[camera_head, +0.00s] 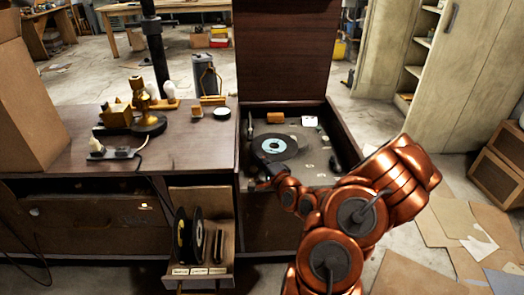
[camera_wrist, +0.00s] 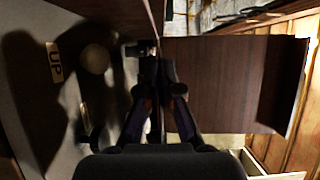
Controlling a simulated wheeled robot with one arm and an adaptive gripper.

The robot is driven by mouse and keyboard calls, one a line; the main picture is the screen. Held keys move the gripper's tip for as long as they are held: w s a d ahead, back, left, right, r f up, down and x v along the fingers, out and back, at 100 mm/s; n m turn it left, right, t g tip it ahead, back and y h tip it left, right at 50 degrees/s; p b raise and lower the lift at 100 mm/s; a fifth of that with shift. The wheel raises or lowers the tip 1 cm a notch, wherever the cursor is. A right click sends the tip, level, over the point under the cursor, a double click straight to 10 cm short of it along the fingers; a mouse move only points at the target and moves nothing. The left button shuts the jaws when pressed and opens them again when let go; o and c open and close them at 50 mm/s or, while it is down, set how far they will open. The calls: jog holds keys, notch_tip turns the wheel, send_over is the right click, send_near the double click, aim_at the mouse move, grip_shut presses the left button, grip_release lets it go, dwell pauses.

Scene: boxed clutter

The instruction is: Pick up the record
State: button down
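A black record (camera_head: 291,152) with a pale blue label lies flat on the turntable deck (camera_head: 318,166) in the open console. Other black records (camera_head: 199,228) stand upright in a small rack at the front, one with a yellow label. My gripper (camera_head: 262,181) is low at the console's front left corner, beside the record and apart from it. In the wrist view its two dark fingers (camera_wrist: 160,72) converge near a brown panel edge, with at most a narrow gap. Whether they touch the panel is unclear. No record is clearly visible between them.
The raised lid (camera_head: 282,50) stands behind the turntable, and the console's side walls (camera_head: 345,140) enclose it. A wooden cabinet top (camera_head: 80,160) at left holds a brass figure (camera_head: 143,108), bulbs and small blocks. Cardboard sheets (camera_head: 440,235) litter the floor at right.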

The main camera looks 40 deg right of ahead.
jog(key=shift+a+r+p, duration=0.25)
jog(key=shift+a+p, duration=0.05)
jog(key=shift+p, duration=0.65)
jog(key=a+p, duration=0.1)
jog(key=p, duration=0.2)
jog(key=shift+r, duration=0.15)
jog(key=p, duration=0.3)
jog(key=shift+s+a, duration=0.2)
jog(key=shift+a, duration=0.2)
jog(key=shift+s+a+f+p, duration=0.1)
jog(key=shift+f+p, duration=0.2)
jog(key=shift+p, duration=0.2)
